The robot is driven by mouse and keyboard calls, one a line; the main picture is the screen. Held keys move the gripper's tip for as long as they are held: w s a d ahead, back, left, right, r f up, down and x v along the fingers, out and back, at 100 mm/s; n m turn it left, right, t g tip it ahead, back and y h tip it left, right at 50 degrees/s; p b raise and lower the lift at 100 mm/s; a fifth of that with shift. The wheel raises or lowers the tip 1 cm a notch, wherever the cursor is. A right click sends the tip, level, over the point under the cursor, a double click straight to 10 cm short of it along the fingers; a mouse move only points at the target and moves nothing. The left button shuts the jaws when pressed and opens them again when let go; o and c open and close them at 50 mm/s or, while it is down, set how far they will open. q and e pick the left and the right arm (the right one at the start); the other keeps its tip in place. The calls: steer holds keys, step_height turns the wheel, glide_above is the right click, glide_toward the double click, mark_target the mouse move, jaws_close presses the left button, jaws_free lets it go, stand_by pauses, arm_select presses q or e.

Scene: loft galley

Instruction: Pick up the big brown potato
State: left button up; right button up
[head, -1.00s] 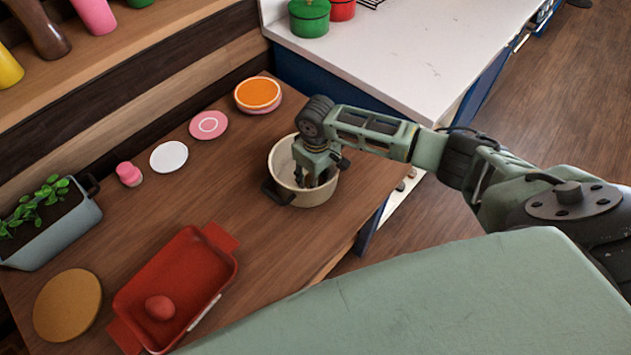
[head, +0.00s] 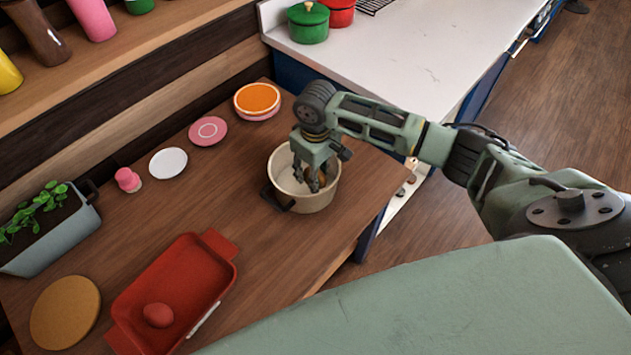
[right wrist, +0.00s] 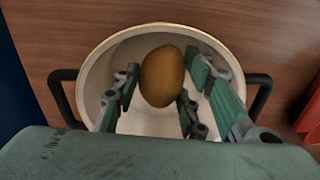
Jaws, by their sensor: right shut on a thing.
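The big brown potato (right wrist: 162,76) shows in the right wrist view between the fingers of my right gripper (right wrist: 158,92), over the inside of a cream pot (right wrist: 95,72). My right gripper is shut on it. In the head view my right gripper (head: 314,183) points down into the pot (head: 306,202), with its fingers around the level of the rim. The potato is mostly hidden there by the fingers. My left gripper is in neither view.
The pot has dark handles and stands near the right end of the wooden counter. A red baking dish (head: 205,275) holding a reddish round item (head: 158,315), a round board (head: 64,313), plates (head: 168,162) and a planter (head: 50,240) stand to the left. Bare wood lies between.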

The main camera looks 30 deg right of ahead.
step_height(320, 180, up, 13)
steer(key=shift+f+b, duration=0.2)
steer(key=shift+b, duration=0.25)
